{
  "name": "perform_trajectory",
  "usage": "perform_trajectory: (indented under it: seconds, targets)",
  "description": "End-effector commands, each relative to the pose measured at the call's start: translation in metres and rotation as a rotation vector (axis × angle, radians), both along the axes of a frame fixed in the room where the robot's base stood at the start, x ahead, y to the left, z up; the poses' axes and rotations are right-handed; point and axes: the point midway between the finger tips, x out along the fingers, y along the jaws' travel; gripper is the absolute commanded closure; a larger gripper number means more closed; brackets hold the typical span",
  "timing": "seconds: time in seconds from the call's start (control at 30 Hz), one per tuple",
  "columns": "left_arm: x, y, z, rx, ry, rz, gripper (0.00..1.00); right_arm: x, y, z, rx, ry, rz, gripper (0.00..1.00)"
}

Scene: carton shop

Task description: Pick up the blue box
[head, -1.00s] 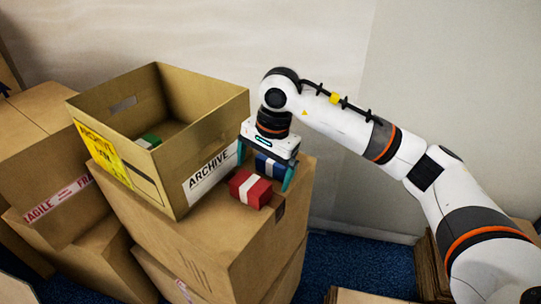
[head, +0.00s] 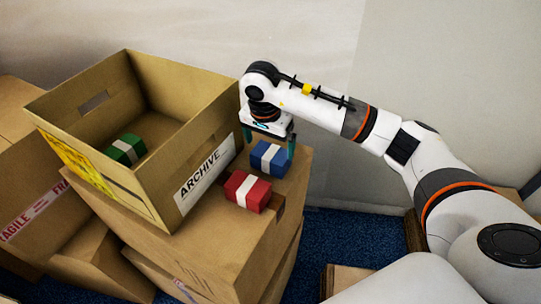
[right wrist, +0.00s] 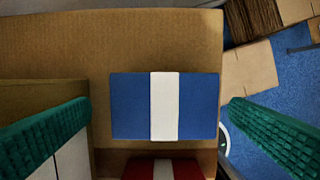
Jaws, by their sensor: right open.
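The blue box (head: 270,158) with a white band lies on top of a closed carton, beside the open archive box. In the right wrist view the blue box (right wrist: 190,106) sits between the two teal fingers, with a gap on each side. My right gripper (head: 268,150) is open and above the blue box, pointing down, and holds nothing. Its fingers (right wrist: 160,130) also show at both sides of the right wrist view. My left gripper is not in view.
A red box (head: 248,191) with a white band lies just in front of the blue box. The open archive box (head: 160,190) stands to the left with a green box (head: 126,149) inside. The supporting carton (head: 225,245) has its edge close on the right, with blue carpet (head: 345,235) beyond.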

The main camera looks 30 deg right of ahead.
Motion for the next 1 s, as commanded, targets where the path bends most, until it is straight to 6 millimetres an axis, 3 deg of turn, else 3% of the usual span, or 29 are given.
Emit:
perform_trajectory:
  seconds: [0.07,0.17,0.33,0.57,0.8,1.0]
  targets:
    - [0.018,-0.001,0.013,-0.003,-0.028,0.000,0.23,-0.002,-0.001,-0.009,0.000,0.007,0.000,0.00]
    - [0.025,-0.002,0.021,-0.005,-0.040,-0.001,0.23,-0.003,-0.002,-0.025,0.001,0.007,-0.001,0.00]
    - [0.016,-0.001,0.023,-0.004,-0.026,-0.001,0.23,-0.001,-0.004,-0.042,0.000,0.004,0.000,0.00]
    - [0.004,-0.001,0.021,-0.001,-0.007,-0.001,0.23,0.000,-0.005,-0.044,0.000,0.002,0.001,0.00]
    - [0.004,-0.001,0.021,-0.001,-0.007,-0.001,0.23,0.000,-0.005,-0.044,0.000,0.002,0.001,0.38]
    - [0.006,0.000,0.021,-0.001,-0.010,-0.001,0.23,0.000,-0.005,-0.043,0.001,0.001,0.001,0.39]
